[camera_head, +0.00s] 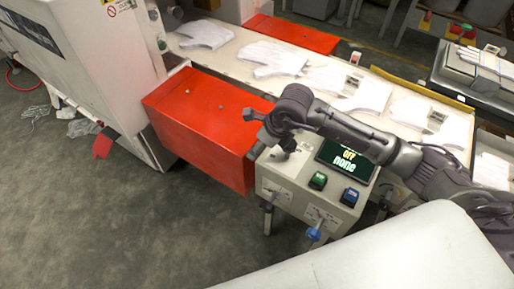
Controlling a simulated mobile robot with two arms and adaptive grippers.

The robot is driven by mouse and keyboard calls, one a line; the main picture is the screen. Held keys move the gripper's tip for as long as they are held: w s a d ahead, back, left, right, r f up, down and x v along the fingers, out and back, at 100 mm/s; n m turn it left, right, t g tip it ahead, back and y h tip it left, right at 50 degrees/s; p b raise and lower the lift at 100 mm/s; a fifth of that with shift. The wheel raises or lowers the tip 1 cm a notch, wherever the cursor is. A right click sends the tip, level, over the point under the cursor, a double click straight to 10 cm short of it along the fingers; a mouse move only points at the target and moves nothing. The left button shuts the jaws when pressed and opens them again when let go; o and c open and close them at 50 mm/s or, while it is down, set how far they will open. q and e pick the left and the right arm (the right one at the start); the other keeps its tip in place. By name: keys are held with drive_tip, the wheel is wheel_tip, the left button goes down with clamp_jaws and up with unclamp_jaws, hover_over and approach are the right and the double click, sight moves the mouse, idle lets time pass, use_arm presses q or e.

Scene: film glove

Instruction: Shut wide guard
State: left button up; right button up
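A large orange-red guard (207,122) with small knobs on its top sits on the near side of the conveyor, beside the white machine. A second orange-red cover (294,34) is on the conveyor's far side. I cannot tell from this view which is the wide guard, or whether either is fully shut. My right gripper (257,134) comes in from the right, above the control box at the near guard's right end. Its fingers look spread, with nothing between them. Contact with the guard cannot be made out. My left gripper is not in view.
The control box (283,187) has green and blue buttons and a display (345,160) reading "OFF" and "none". White glove shapes (265,59) lie along the conveyor. A white machine (95,60) stands at left. The grey floor (150,235) is clear at front left.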

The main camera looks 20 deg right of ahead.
drive_tip(key=v, duration=0.8)
drive_tip(key=shift+r, duration=0.25)
drive_tip(key=shift+s+f, duration=0.1)
drive_tip(key=shift+s, duration=0.1)
